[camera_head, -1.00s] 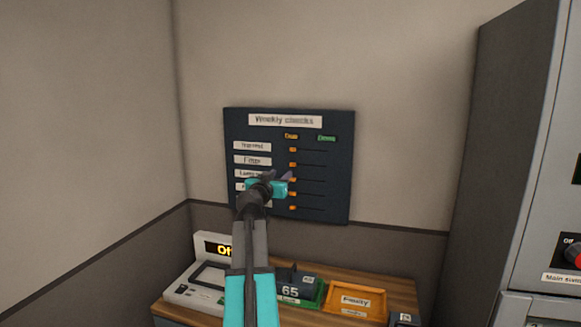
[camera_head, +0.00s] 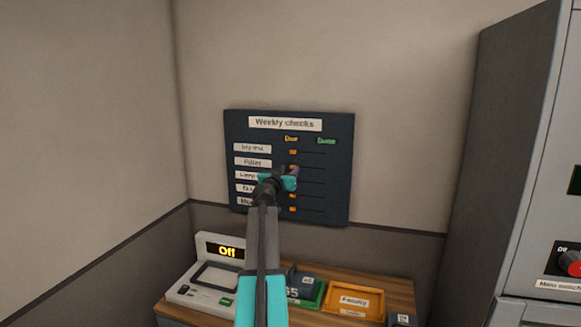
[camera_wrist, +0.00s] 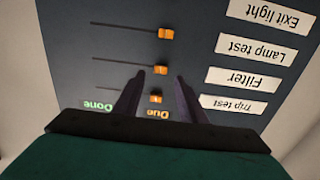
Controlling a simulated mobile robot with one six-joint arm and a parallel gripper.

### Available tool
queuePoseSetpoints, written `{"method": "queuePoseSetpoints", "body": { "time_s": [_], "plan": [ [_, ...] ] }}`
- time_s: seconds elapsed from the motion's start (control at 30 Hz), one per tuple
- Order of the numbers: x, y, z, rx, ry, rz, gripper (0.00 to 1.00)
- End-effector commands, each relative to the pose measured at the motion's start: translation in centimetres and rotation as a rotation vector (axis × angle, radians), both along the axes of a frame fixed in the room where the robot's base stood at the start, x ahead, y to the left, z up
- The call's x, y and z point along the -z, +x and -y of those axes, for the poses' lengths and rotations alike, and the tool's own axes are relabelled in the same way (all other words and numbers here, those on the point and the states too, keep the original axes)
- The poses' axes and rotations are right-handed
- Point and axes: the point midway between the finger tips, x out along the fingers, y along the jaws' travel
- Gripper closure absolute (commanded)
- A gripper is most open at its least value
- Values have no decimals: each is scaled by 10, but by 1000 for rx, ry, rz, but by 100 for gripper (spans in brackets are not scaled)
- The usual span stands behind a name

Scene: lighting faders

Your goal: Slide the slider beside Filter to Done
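A dark "Weekly checks" panel (camera_head: 330,195) hangs on the wall, with a column of labels and orange sliders. The Filter label (camera_head: 252,162) is second from the top; its slider (camera_head: 291,167) is at the Due end of its track. In the upside-down wrist view, the Filter slider (camera_wrist: 160,69) lines up with the Filter label (camera_wrist: 242,80), and Done (camera_wrist: 97,105) is to the left. My gripper (camera_head: 295,172) is at the panel. In the wrist view my gripper (camera_wrist: 160,76) is open, with its fingertips either side of the Filter slider; contact cannot be told.
The Trip test slider (camera_wrist: 156,99) and Lamp test slider (camera_wrist: 166,33) sit close by, both at the Due end. Below the panel, a wooden counter (camera_head: 400,287) holds a device reading Off (camera_head: 228,251) and an orange tray (camera_head: 382,295). A grey cabinet (camera_head: 490,130) stands right.

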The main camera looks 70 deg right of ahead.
Motion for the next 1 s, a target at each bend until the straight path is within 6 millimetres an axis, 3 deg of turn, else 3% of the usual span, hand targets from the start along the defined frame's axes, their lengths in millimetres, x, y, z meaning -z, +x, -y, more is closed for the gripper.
{"method": "queuePoseSetpoints", "body": {
  "time_s": [0.33,0.8,1.0],
  "plan": [
    [-1,2,31,0,0,0,62],
    [1,2,37,0,1,1,62],
    [0,2,36,0,1,1,95]
  ]
}}
